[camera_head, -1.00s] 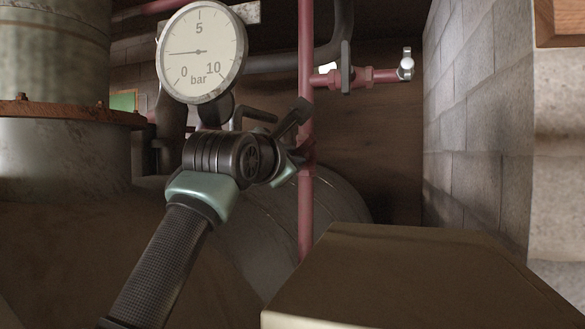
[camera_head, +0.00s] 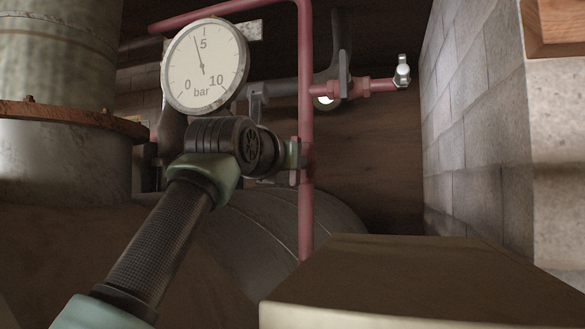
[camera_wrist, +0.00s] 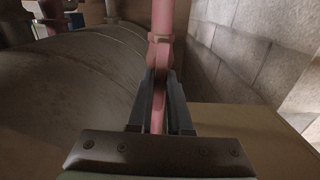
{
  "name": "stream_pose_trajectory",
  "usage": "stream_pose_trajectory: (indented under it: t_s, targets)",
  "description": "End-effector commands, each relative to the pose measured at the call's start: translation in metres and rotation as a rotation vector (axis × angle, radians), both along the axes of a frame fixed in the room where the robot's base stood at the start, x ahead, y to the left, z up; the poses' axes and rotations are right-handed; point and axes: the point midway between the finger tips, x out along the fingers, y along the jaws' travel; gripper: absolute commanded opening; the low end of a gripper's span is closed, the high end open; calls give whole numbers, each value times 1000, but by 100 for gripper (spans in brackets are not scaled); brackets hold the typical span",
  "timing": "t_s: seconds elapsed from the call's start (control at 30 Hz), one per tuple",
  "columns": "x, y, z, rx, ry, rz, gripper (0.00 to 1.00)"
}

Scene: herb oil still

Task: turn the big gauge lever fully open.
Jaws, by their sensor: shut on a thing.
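The big gauge (camera_head: 205,66) has a white dial marked 0, 5 and 10 bar. Its needle stands just below 5. My gripper (camera_head: 296,155) is beside the upright red pipe, below and right of the gauge. In the wrist view my gripper (camera_wrist: 160,98) is shut on a narrow red piece, the lever (camera_wrist: 158,112), which lies between the two dark fingers. It lines up with a red fitting and pipe above it. In the head view the lever is mostly hidden by my wrist and fingers, so its exact angle is unclear.
The upright red pipe (camera_head: 306,215) runs close beside my gripper. A red branch (camera_head: 370,86) with a silver tap (camera_head: 402,71) is upper right. A large dark tank (camera_head: 265,225) lies behind. A box-like surface (camera_head: 410,285) stands at front right, near the block wall (camera_head: 475,120).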

Motion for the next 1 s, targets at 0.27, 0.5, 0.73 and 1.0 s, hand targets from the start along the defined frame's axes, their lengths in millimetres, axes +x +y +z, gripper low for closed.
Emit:
stream_pose_trajectory:
  t_s: [0.27,0.5,0.73,1.0]
  targets:
    - [1,0,-2,-67,25,0,0]
    - [1,0,-1,-77,28,0,0]
    - [1,0,-1,-77,28,-1,19]
    - [0,0,-1,-75,26,0,47]
